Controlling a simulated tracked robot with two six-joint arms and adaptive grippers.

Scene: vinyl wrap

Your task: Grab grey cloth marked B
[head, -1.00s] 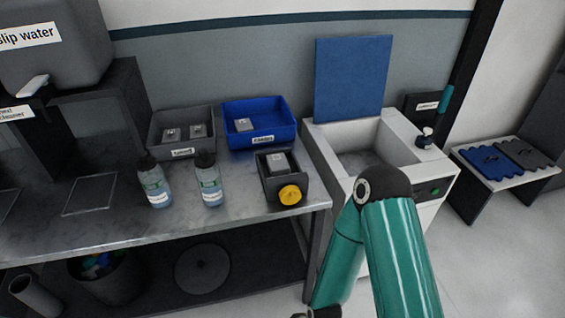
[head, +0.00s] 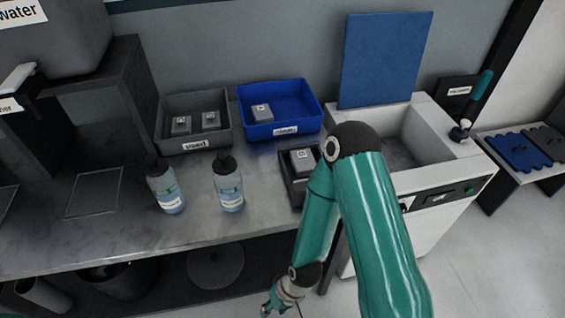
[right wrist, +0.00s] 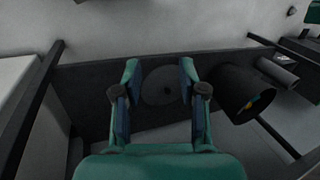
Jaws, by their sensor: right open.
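Small grey folded blocks with white labels, which may be the cloths, sit in trays on the bench. Two are in the grey tray (head: 193,146), the left one (head: 181,125) and the right one (head: 211,120). Another grey block (head: 262,113) is in the blue tray (head: 283,130), and one more (head: 302,160) is in a dark holder (head: 290,184). The letters are too small to read, so I cannot tell which is B. My right gripper (head: 279,302) is low in front of the bench, away from the blocks. In the right wrist view it is open and empty (right wrist: 160,85).
Two spray bottles (head: 165,187) (head: 228,185) stand near the bench's front. A white sink unit (head: 440,215) with a blue panel (head: 384,60) stands at right. My right arm partly covers the dark holder. Under the bench are a bin (right wrist: 243,95) and a round disc (right wrist: 161,86).

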